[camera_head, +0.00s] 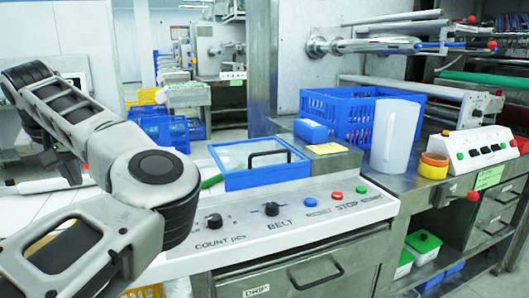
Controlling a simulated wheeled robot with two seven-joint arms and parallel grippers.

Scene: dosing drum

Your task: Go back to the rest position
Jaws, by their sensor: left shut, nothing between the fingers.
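My left arm comes in from the left, with its large elbow joint near the middle left. Its forearm runs back to the upper left and bends down there. The dark left gripper (70,173) hangs partly behind the forearm, above the white surface at the left. It is shut with nothing in it. It is apart from the control panel (290,222), which has COUNT and BELT knobs and blue, red and green buttons. My right gripper is not in view.
A blue-framed clear lid (262,180) with a black handle lies behind the panel. Blue crates (160,127) stand farther back.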

